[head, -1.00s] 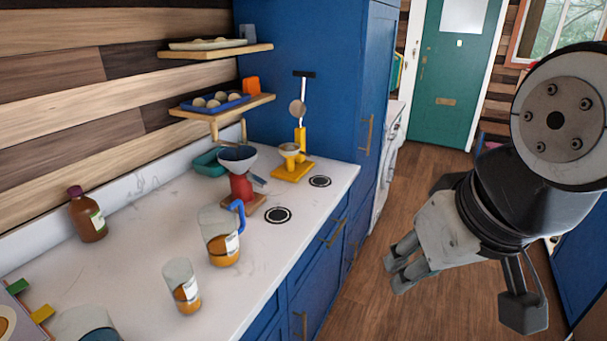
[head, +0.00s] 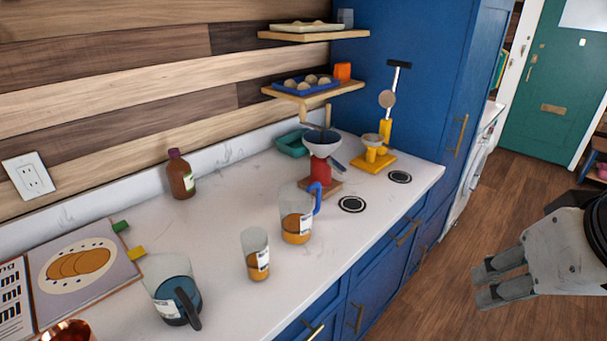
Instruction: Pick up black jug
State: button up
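A clear jug with a black handle (head: 174,288) stands upright on the white counter at the lower left, with dark blue contents and a white label. I take it as the black jug. A similar clear jug with a blue handle (head: 297,213) and orange contents stands further back to the right. My gripper (head: 484,281) is at the right over the wooden floor, off the counter and far from the black-handled jug. Its fingers point left with a gap between them, and it holds nothing.
An open book (head: 84,265) lies left of that jug. A copper item (head: 68,333) is at the bottom left. A brown bottle (head: 180,174) stands near the wall.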

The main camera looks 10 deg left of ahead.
aim_at(169, 279)
jog(key=u, duration=1.4)
